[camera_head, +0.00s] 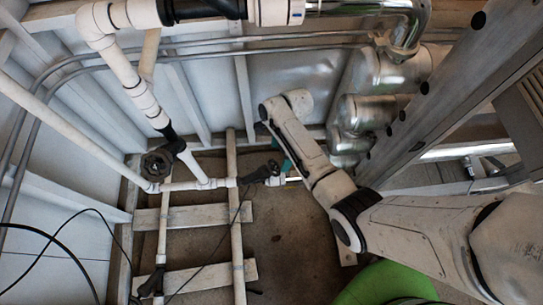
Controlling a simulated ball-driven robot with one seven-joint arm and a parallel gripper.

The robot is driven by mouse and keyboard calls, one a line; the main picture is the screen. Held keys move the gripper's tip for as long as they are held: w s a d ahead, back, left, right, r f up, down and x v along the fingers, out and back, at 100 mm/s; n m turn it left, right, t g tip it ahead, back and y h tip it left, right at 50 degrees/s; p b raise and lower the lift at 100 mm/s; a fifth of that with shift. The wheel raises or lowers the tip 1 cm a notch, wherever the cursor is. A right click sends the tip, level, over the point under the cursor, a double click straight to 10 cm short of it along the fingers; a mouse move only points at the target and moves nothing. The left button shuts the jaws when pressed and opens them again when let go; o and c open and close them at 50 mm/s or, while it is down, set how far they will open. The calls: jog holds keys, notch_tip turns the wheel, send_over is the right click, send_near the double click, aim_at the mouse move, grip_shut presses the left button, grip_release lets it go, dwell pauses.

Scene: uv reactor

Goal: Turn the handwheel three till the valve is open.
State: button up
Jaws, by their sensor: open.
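Dark valve handles sit on the white pipework. A round black handwheel (157,163) is at the left. A smaller black valve handle (265,173) is near the middle, and another (151,284) is at the lower left. I see no readable number, so I cannot tell which is handwheel three, nor how far any valve is open. My arm reaches in from the right. My gripper (281,151) shows as dark and teal parts beside the wrist, just above the middle valve handle. The wrist and forearm hide part of it. I cannot tell whether it touches the handle.
White pipes (236,245) and wooden planks (197,217) lie low over the brown floor (292,235). Silver tanks (362,112) stand behind my forearm. A grey metal post (425,95) slants at the right. Black cables (62,240) hang at the lower left. Bare floor shows at lower middle.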

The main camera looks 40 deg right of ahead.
aim_at(271, 164)
jog(key=w+d+f+m+g+y+b, duration=0.1)
jog(key=w+d+f+m+b, duration=0.2)
jog(key=w+m, duration=0.35)
jog(key=shift+m, duration=0.35)
jog(key=b+x, duration=0.1)
jog(key=x, duration=0.2)
jog(key=b+x, duration=0.2)
jog(key=x, duration=0.2)
jog(key=s+b+x, duration=0.1)
jog(key=x, duration=0.3)
jog(key=shift+b, duration=0.3)
jog(key=c, duration=1)
jog(key=shift+r+p, duration=0.15)
jog(key=shift+p, duration=0.2)
